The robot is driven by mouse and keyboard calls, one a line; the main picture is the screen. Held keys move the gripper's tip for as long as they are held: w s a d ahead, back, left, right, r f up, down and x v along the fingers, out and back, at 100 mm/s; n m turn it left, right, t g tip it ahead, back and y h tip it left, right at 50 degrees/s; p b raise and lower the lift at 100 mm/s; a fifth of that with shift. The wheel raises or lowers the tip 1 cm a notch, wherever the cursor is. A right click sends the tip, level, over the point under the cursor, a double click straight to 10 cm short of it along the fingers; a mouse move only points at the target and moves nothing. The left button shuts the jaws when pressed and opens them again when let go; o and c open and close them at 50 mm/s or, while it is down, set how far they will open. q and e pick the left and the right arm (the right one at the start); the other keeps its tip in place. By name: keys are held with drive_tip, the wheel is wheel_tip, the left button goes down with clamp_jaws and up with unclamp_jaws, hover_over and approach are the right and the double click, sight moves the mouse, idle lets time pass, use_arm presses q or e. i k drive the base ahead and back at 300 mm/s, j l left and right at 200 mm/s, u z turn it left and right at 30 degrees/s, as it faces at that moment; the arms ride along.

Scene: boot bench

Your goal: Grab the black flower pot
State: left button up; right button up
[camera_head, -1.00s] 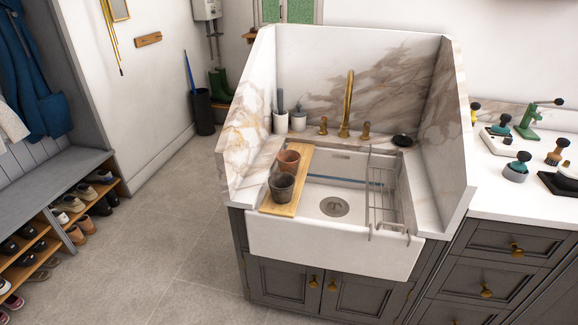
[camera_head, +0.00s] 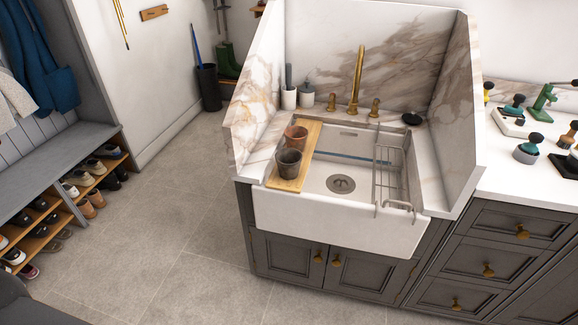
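The black flower pot (camera_head: 288,163) stands upright on a wooden board (camera_head: 291,183) that lies across the left side of the white sink (camera_head: 341,231). A terracotta pot (camera_head: 296,137) stands just behind it on the same board. Neither of my grippers shows in the head view. A dark rounded shape at the lower left edge may be part of my own body.
A wire rack (camera_head: 391,176) hangs in the sink's right side. Tall marble side panels flank the sink. A brass tap (camera_head: 357,80) stands at the back. Open floor (camera_head: 180,220) lies left and in front, with a shoe bench (camera_head: 62,168) at far left.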

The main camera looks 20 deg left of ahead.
sight(288, 160)
drive_tip(key=i+l+u, duration=0.2)
drive_tip(key=i+l, duration=0.15)
drive_tip(key=l, duration=0.25)
drive_tip(key=i+l, duration=0.15)
drive_tip(key=l, duration=0.2)
drive_tip(key=i+l+u, duration=0.15)
drive_tip(key=l, duration=0.2)
drive_tip(key=i+l+u, duration=0.1)
drive_tip(key=l, duration=0.2)
drive_tip(key=i+l+u, duration=0.1)
drive_tip(key=l, duration=0.3)
drive_tip(key=i, duration=0.1)
